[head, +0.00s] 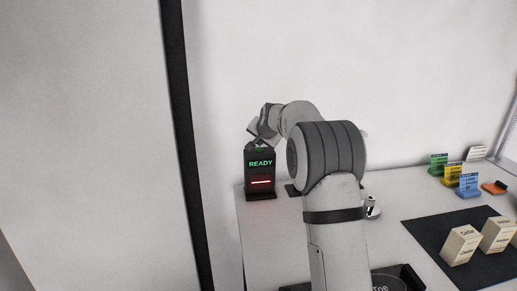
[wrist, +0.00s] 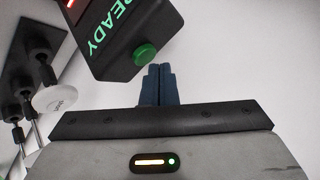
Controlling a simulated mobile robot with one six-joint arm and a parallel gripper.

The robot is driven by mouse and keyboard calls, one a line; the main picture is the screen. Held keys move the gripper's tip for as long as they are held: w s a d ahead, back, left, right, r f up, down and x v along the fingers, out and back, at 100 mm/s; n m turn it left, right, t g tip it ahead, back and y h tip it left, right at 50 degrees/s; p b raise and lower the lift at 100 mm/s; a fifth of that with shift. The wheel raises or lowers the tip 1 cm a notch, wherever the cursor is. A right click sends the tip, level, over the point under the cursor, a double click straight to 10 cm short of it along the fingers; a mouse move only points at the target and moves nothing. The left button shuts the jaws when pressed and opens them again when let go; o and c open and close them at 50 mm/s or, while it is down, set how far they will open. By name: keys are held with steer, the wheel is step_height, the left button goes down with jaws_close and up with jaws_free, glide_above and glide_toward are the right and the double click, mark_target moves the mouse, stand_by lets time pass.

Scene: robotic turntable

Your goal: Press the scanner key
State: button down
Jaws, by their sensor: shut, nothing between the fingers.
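The scanner (head: 260,172) is a dark upright box at the table's back left, with a green READY sign and a glowing red line. Its key is a round green button on top; it shows clearly in the wrist view (wrist: 145,54), and only as a bit of green in the head view. My gripper (wrist: 159,68) is shut and empty, its blue fingertips close beside the key in the wrist view. I cannot tell whether they touch it. In the head view my gripper is just above the scanner, partly hidden by my arm.
A white round-ended tool (wrist: 55,97) and dark tools stand on a dark base beside the scanner. A black mat (head: 430,235) bears cream boxes (head: 460,245). Coloured cards (head: 468,179) stand at the back right.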

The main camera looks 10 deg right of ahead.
steer(key=shift+r+p, duration=2.1)
steer(key=shift+r, duration=0.95)
steer(key=n+g, duration=0.1)
steer(key=n, duration=0.1)
glide_toward(260, 150)
steer(key=s+a+r, duration=0.1)
steer(key=s+r, duration=0.4)
steer(key=s+n+g, duration=0.2)
steer(key=s, duration=1.4)
steer(key=s+f+n+g, duration=0.1)
steer(key=s+f, duration=0.3)
steer(key=s, duration=0.8)
steer(key=s+f+n+g+h, duration=0.1)
steer(key=s+f, duration=0.3)
steer(key=s, duration=0.8)
steer(key=shift+s+n+g, duration=0.15)
steer(key=shift+n+g, duration=0.35)
steer(key=shift+n, duration=0.4)
